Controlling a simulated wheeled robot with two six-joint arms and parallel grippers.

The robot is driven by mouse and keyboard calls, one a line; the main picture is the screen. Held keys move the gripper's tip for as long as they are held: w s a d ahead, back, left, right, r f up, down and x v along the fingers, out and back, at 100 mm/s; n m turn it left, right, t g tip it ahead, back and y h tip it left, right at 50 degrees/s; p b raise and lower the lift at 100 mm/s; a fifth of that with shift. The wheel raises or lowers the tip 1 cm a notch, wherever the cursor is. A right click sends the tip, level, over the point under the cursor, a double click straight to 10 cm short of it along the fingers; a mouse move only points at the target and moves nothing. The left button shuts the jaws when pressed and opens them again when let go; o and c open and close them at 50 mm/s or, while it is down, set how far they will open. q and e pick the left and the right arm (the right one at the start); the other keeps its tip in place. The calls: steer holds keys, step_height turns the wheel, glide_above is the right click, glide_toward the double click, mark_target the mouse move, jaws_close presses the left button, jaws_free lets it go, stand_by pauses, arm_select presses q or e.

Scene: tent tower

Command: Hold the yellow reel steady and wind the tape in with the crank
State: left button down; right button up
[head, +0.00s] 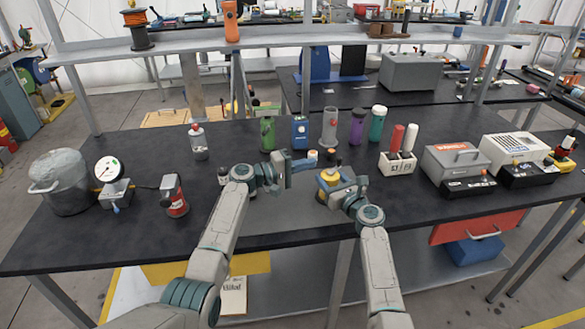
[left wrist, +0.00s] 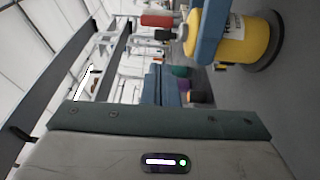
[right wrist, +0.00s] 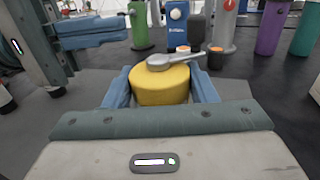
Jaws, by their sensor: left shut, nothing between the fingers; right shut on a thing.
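The yellow reel (head: 328,178) stands upright on the black bench in front of the row of bottles. My right gripper (right wrist: 162,88) is shut on it, one blue finger on each side. The reel also shows in the left wrist view (left wrist: 243,40). The grey crank (right wrist: 172,60) lies across the reel's top, its arm pointing right in the right wrist view. I cannot tell for certain which orange-topped piece nearby is its knob. My left gripper (head: 302,164) is shut and empty, just left of the reel and apart from it. It also shows in the right wrist view (right wrist: 95,34).
Behind the reel stand a green bottle (head: 267,134), a blue device (head: 300,132), a grey bottle (head: 329,128) and a purple bottle (head: 357,127). A white holder (head: 397,164) is to the right. A red device (head: 174,195) stands at left. The bench front is clear.

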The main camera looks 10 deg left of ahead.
mark_target(340, 158)
arm_select(q)
steer(key=v, duration=0.4)
steer(key=shift+a, duration=0.1)
steer(key=c, duration=1.9)
jaws_free()
steer(key=shift+s+a, duration=0.15)
steer(key=shift+s, duration=0.05)
steer(key=o, duration=0.3)
steer(key=shift+r+m, duration=0.1)
steer(key=shift+m, duration=0.2)
steer(key=shift+o, duration=1)
steer(key=d+r+m+y, duration=0.1)
steer(key=m, duration=0.2)
steer(key=d+r+m+y, duration=0.1)
steer(key=d+m, duration=0.1)
steer(key=m, duration=0.2)
steer(key=s+d+r+m+g+y, duration=0.1)
steer(key=m, duration=0.2)
steer(key=shift+d+m, duration=0.25)
steer(key=shift+m, duration=0.15)
steer(key=w+d+f+m, duration=0.1)
steer(key=w+d, duration=0.1)
steer(key=d, duration=0.1)
steer(key=w+d+f+m+y, duration=0.1)
steer(key=w+d+m, duration=0.1)
steer(key=d, duration=0.1)
steer(key=w+d+f+m+y, duration=0.1)
steer(key=w+d+m, duration=0.1)
steer(key=d, duration=0.1)
steer(key=shift+w, duration=0.4)
